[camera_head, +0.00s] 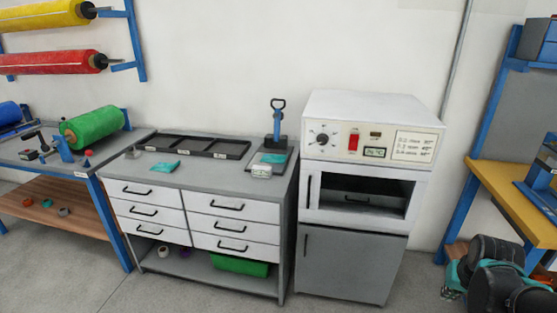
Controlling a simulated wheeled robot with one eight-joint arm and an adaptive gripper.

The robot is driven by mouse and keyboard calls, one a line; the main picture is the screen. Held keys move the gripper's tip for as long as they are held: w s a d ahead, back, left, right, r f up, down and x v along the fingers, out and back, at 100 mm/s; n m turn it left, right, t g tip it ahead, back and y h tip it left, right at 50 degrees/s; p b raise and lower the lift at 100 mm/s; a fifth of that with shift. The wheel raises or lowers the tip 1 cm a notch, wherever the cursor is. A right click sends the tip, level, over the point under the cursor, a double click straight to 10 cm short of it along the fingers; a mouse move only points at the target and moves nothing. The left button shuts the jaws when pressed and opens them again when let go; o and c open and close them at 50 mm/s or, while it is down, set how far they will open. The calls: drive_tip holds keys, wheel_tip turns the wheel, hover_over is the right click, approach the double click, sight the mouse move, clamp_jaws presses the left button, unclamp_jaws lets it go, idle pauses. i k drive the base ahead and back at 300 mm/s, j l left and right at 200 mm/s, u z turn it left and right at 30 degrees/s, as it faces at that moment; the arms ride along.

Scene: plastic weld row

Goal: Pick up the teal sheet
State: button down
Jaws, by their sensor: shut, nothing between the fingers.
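A small teal sheet (164,167) lies on the left front part of the grey top of the drawer cabinet (215,174). It looks thin and slightly crumpled. A second teal piece (272,158) lies on the dark base of a small hand press at the right of the same top. My arm, dark with teal parts, shows folded at the lower right corner, well apart from both teal pieces. My gripper's fingers cannot be made out.
A black divided tray (197,146) sits behind the teal sheet. The hand press (277,130) and a small display box (262,171) stand at right. A white oven (365,160) stands beside the cabinet. Grey floor in front is clear.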

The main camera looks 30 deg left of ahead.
sight(269, 158)
drive_tip(key=u, duration=1.7)
drive_tip(key=i+j+z, duration=0.15)
drive_tip(key=i+j, duration=0.95)
